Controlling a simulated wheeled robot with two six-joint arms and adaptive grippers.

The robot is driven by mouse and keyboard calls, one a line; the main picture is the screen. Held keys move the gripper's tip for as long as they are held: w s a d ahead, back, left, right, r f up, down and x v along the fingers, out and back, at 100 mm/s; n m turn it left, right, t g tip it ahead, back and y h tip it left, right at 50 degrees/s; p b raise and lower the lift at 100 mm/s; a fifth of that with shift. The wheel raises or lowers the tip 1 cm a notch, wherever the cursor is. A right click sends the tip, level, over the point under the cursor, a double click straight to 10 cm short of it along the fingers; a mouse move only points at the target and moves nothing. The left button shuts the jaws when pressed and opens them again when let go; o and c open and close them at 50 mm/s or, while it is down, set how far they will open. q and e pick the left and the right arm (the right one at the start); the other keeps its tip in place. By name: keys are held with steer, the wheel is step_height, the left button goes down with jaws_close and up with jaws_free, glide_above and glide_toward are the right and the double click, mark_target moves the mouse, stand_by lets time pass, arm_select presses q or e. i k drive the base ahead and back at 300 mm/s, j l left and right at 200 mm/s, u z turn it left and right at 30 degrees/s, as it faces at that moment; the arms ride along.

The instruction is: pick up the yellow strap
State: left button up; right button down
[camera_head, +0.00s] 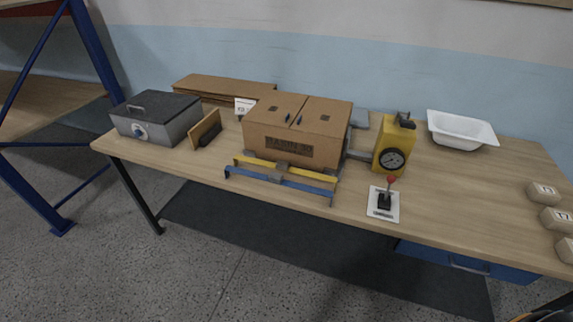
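A long, thin yellow strip (257,163), which looks like the yellow strap, lies across the front of the cardboard box (262,143) at the middle of the table. A similar blue strip (258,178) runs parallel just in front of it. A small grey piece (280,170) spans the two strips near their middle. Both strips have bent-down ends. I cannot tell whether the yellow strip touches the box. Neither of my grippers is in view.
On the wooden table (450,185), a grey lidded box (180,122) stands left. A yellow block with a dial (393,146) and a red-knobbed lever (385,201) stand right of the strips. A white basin (462,130) sits back right; small numbered blocks (545,193) line the right edge.

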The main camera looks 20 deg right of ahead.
mark_target(284, 166)
steer(key=z, duration=0.2)
steer(key=i+j+z, duration=0.25)
steer(key=j, duration=0.15)
steer(key=j+z, duration=0.3)
steer(key=i+j+z, duration=0.1)
steer(key=j+z, duration=0.15)
steer(key=j, duration=0.3)
steer(key=j+z, duration=0.25)
steer(key=j, duration=0.9)
steer(key=i+j, duration=0.15)
steer(key=j, duration=0.55)
